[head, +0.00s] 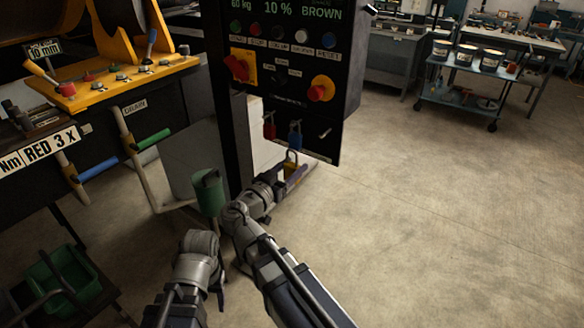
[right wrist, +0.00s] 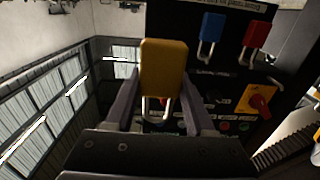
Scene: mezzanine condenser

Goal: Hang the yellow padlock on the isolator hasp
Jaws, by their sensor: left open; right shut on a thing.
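The yellow padlock (head: 291,159) hangs in the air just below the panel's lower edge, shackle up. My right gripper (head: 289,174) is shut on its body. In the right wrist view, which sees the panel upside down, the padlock (right wrist: 164,68) sits between the fingers with its shackle pointing down the picture. The isolator, a red handle on a yellow plate (head: 249,69), is at the panel's upper left; it also shows in the right wrist view (right wrist: 262,100). Its hasp is too small to make out.
A red padlock (head: 269,128) and a blue padlock (head: 294,136) hang along the black panel's (head: 290,108) lower edge, close above my right gripper. A red knob on yellow (head: 321,88) is at right. A green bin (head: 208,190) stands left. The floor right is clear.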

